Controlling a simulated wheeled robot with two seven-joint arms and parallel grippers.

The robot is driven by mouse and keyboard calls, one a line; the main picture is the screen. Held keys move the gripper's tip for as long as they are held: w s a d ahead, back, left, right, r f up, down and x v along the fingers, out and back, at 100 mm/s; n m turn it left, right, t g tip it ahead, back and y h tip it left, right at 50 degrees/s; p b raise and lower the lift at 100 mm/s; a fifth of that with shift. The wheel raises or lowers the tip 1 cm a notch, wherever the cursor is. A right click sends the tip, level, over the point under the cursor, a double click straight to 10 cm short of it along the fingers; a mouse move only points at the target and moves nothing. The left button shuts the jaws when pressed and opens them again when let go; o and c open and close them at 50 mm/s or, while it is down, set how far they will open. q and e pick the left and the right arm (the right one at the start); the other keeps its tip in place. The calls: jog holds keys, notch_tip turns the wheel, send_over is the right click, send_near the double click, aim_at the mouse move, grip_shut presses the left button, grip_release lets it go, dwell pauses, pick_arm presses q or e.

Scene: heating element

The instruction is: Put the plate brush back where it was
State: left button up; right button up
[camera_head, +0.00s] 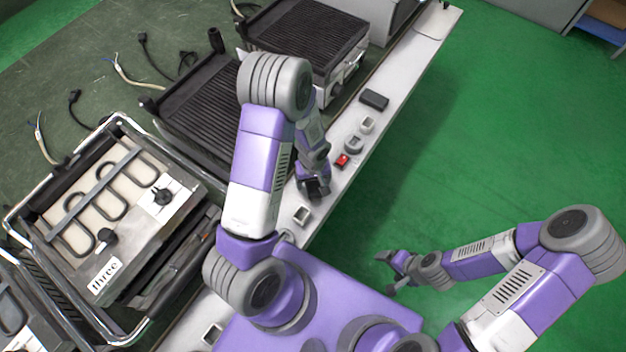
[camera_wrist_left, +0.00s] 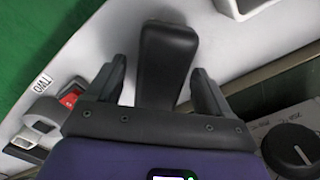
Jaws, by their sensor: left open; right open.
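A black, smooth, tapered block (camera_wrist_left: 167,55) lies between the two spread fingers of my left gripper (camera_wrist_left: 158,85) in the left wrist view. It could be the plate brush, but no bristles show. Gaps show on both sides, so the fingers are not closed on it. In the head view my left gripper (camera_head: 316,190) is low over the white strip of the bench, and its own parts hide most of what is there. Another black block (camera_head: 375,100) lies further along the strip. My right gripper (camera_head: 398,270) is open and empty over the green floor.
A red switch (camera_head: 342,160), a grey ring (camera_head: 354,144) and white sockets (camera_head: 367,125) (camera_head: 302,214) stand on the strip. Grills line the left, one labelled three (camera_head: 104,277), with a ridged plate (camera_head: 205,115) behind my left arm. Loose cables lie behind. Open floor is right.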

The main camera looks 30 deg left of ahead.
pick_arm(q)
notch_tip(320, 180, up, 12)
jog(key=p, duration=0.4)
jog(key=shift+r+p, duration=0.2)
jog(key=shift+p, duration=0.15)
pick_arm(e)
notch_tip(320, 180, up, 5)
jog(key=shift+f, duration=0.1)
